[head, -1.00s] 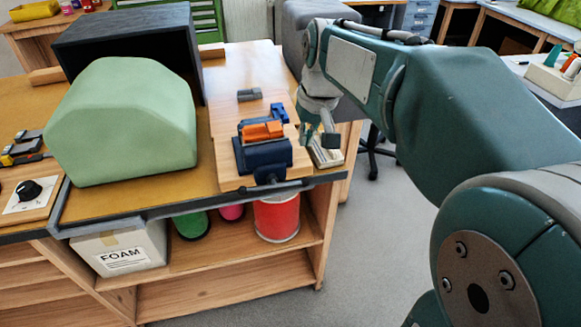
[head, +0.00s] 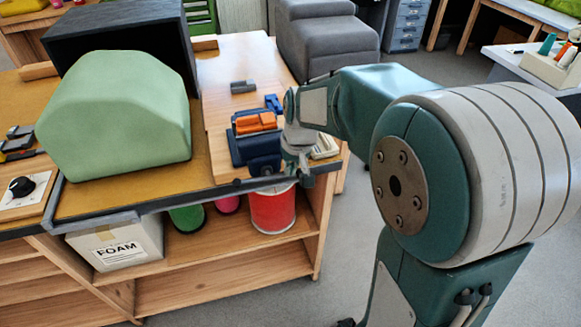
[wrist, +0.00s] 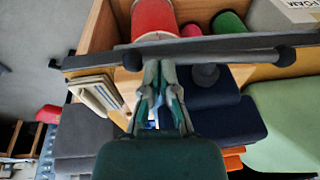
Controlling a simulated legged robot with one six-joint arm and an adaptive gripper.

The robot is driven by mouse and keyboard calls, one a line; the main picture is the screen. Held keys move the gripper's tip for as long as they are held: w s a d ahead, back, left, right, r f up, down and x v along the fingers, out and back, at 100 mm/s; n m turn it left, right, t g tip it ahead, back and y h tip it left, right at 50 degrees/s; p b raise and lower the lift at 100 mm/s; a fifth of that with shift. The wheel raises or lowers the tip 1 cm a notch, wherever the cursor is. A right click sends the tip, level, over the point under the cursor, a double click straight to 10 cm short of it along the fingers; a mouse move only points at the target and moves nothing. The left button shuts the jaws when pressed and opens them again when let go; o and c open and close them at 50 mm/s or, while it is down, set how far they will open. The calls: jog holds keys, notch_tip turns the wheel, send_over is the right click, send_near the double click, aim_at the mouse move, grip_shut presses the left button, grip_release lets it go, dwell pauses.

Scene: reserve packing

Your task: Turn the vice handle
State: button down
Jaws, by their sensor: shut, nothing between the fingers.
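The vice (head: 254,150) is dark blue with orange jaws (head: 256,122). It stands near the bench's front edge. Its dark bar handle lies roughly level along that edge; the left ball end (head: 237,182) shows in the head view, and my gripper hides the right part. In the wrist view the same handle end (wrist: 285,57) is at the right. My gripper (head: 303,176) is at the front right of the vice, pointing down. In the wrist view its fingertips (wrist: 158,66) are together, with nothing between them, close to the handle. I cannot tell whether they touch it.
A green foam block (head: 115,118) and a black open box (head: 125,40) stand left of the vice. A small grey block (head: 243,87) lies behind it. A red drum (head: 272,208) and foam carton (head: 115,245) are on the shelf below. Free floor lies right of the bench.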

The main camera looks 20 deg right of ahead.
aim_at(297, 177)
jog(key=shift+f, duration=0.1)
dwell(0.4)
jog(key=shift+d+f+y, duration=0.15)
jog(key=shift+f+y, duration=0.15)
jog(key=shift+y, duration=0.35)
jog(key=shift+d+f+y, duration=0.15)
jog(key=shift+f+y, duration=0.1)
jog(key=shift+y, duration=0.4)
jog(key=shift+f+y, duration=0.65)
jog(key=shift+y, duration=0.55)
jog(key=f+y, duration=0.1)
jog(key=y, duration=0.1)
jog(key=shift+f+m+y, duration=0.2)
jog(key=shift+m+y, duration=0.2)
jog(key=shift+a+f, duration=0.2)
jog(key=shift+f, duration=0.15)
